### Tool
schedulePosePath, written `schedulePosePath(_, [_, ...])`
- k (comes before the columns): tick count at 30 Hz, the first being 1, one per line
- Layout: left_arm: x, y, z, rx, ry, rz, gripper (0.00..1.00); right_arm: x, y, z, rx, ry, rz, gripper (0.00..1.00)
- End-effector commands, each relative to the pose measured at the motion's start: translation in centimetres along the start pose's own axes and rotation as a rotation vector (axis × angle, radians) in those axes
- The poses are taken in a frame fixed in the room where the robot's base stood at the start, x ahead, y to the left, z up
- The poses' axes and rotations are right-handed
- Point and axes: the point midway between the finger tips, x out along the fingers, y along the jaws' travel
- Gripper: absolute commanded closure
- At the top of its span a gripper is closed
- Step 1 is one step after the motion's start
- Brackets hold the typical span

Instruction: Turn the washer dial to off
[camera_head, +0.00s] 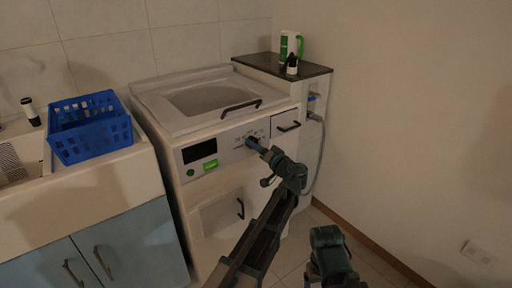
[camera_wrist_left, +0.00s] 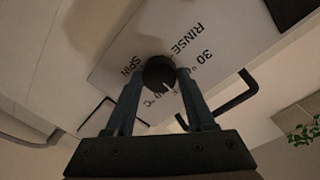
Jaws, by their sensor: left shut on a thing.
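The washer (camera_head: 215,165) stands against the wall, with a white control panel, a dark display and a green sticker on its front. Its dial (camera_wrist_left: 159,74) is a dark round knob in the left wrist view, with a small light mark at its lower edge. Around it I read RINSE, SPIN and 30°; a lower label is partly covered, and I see no OFF label. My left gripper (camera_wrist_left: 160,88) is shut on the dial, one finger on each side. In the head view, my left gripper (camera_head: 256,146) reaches the panel and hides most of the dial. My right gripper's fingers are not visible.
A blue basket (camera_head: 92,128) sits on the counter left of the washer. A black lid handle (camera_head: 240,107) and a drawer handle (camera_head: 289,127) are near the panel. A green-handled white container (camera_head: 288,46) and a dark bottle (camera_head: 292,65) stand on the right ledge.

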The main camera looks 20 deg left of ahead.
Motion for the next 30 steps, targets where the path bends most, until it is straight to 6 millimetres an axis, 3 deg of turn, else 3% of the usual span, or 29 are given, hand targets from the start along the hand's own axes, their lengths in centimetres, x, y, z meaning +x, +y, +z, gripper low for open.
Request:
schedulePosePath(19, [-0.13,-0.01,0.25,-0.045,-0.004,0.001,1.0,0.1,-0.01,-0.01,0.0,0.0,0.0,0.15])
schedulePosePath(20, [-0.13,-0.01,0.25,-0.045,-0.004,0.002,0.4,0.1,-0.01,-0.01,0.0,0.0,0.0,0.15])
schedulePosePath(24, [-0.09,0.0,0.18,-0.044,-0.002,0.001,0.15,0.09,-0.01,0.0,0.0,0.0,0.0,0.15])
schedulePosePath(30, [-0.05,0.0,0.1,-0.043,0.0,0.0,0.15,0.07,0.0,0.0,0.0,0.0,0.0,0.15])
